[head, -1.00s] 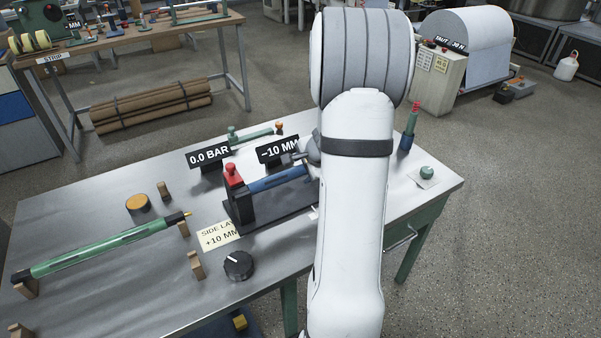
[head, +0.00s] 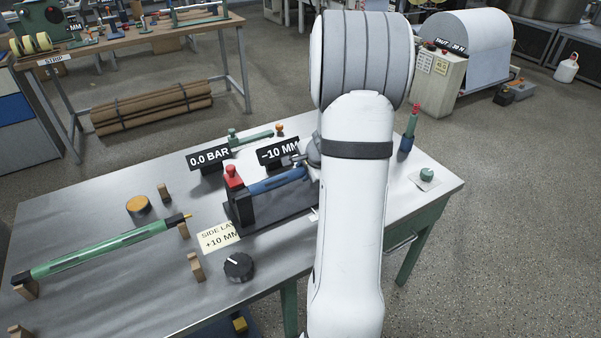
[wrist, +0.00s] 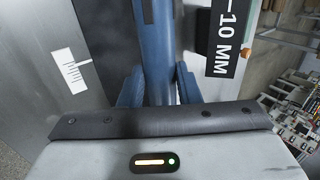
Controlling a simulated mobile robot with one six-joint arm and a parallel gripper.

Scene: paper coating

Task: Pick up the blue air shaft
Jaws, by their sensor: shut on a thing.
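The blue air shaft (head: 272,183) lies above a dark stand (head: 240,208) on the metal table, and its right part is hidden behind my arm. In the wrist view the blue shaft (wrist: 153,60) runs up the middle of the picture, between the two blue fingers of my gripper (wrist: 157,88). My gripper is shut on the shaft. In the head view the gripper is mostly hidden by my white arm. A green shaft (head: 105,250) rests on wooden blocks at the left of the table.
Black signs reading 0.0 BAR (head: 209,158) and -10 MM (head: 278,150) stand behind the stand. A black knob (head: 238,267) and a yellow SIDE LAY card (head: 218,237) are in front. A red-topped upright tool (head: 409,130) stands at the right.

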